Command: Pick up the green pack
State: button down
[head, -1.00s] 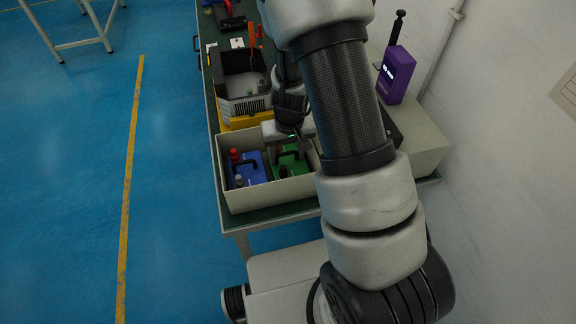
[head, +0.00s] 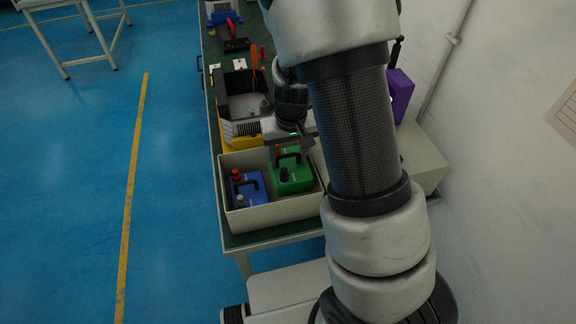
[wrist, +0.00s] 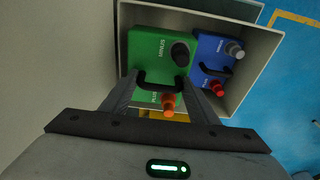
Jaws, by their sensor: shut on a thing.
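In the wrist view the green pack (wrist: 152,55) looks larger and nearer than the blue pack (wrist: 216,52). My gripper (head: 302,146) is above the green pack. In the wrist view my gripper (wrist: 160,85) is shut on the green pack's black handle. The pack's underside is hidden.
The pale bin (head: 270,215) stands at the near end of the green-topped bench. Behind it are a yellow and grey holder (head: 241,130) and tools. A purple device (head: 401,94) stands by the right wall. Blue floor lies open to the left.

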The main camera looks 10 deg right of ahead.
notch_tip(320, 180, up, 10)
jog(key=shift+w+r+p, duration=0.1)
jog(key=shift+p, duration=0.4)
dwell(0.5)
